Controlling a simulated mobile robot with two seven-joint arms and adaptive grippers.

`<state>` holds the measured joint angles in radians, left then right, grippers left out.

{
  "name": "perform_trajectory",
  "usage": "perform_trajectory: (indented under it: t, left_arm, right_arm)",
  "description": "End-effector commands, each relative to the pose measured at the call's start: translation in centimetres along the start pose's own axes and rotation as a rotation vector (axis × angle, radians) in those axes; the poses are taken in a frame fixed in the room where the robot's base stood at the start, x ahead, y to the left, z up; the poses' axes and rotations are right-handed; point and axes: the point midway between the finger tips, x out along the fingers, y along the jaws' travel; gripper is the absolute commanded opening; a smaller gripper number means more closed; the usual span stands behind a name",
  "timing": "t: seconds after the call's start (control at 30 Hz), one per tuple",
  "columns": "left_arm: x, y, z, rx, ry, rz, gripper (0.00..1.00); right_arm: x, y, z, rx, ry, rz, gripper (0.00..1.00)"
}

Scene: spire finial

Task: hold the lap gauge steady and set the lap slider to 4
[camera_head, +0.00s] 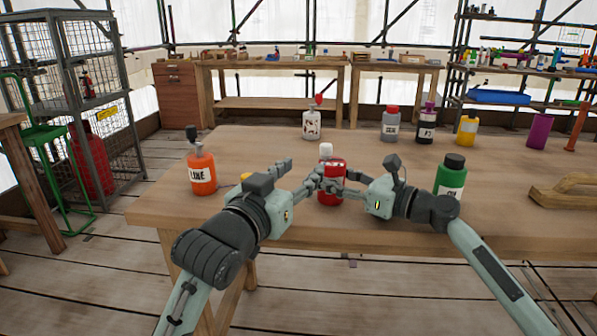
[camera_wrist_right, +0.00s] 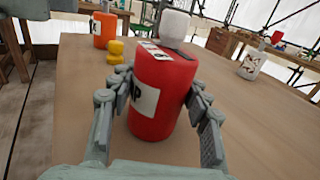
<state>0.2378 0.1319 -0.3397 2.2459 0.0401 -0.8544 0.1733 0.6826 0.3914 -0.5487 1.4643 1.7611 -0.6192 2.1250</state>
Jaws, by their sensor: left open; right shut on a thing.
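A red bottle-shaped body with a white cap (camera_head: 325,150) stands upright near the table's front edge; I take it for the lap gauge. In the right wrist view the red body (camera_wrist_right: 165,95) has a white label on its side and a pale marked strip with a dark piece near the top. No slider setting is readable. My right gripper (camera_head: 345,181) is shut on the red body, its fingers on both sides of it (camera_wrist_right: 150,100). My left gripper (camera_head: 318,182) is open at the body's left side in the head view; its fingertips partly cover the body.
An orange LINE bottle (camera_head: 201,172) stands to the left, with a small yellow thing (camera_head: 246,177) partly behind my left arm. A green bottle (camera_head: 451,176) is right of my right gripper. Several containers stand farther back, including a white one (camera_head: 312,124). The table's middle (camera_head: 270,145) is clear.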

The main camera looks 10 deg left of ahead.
Motion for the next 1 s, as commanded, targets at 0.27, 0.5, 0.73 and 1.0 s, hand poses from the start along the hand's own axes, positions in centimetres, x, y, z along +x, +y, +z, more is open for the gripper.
perform_trajectory:
  t: [0.27, 0.5, 0.73, 1.0]
  left_arm:
    - [0.0, 0.0, 0.0, 0.0, 0.0, 0.0, 0.43]
    - [0.1, 0.0, 0.0, 0.0, 0.0, 0.0, 0.43]
    - [0.1, 0.0, 0.0, 0.0, 0.0, 0.0, 0.43]
    - [0.1, 0.0, 0.0, 0.0, 0.0, 0.0, 0.43]
  right_arm:
    - [0.0, 0.0, 0.0, 0.0, 0.001, 0.0, 0.54]
    - [0.0, 0.0, 0.0, 0.0, 0.0, 0.0, 0.72]
    - [-0.2, 0.0, 0.0, 0.0, 0.0, -0.001, 0.72]
    - [-4.3, -0.1, -0.2, 0.001, 0.003, -0.003, 0.72]
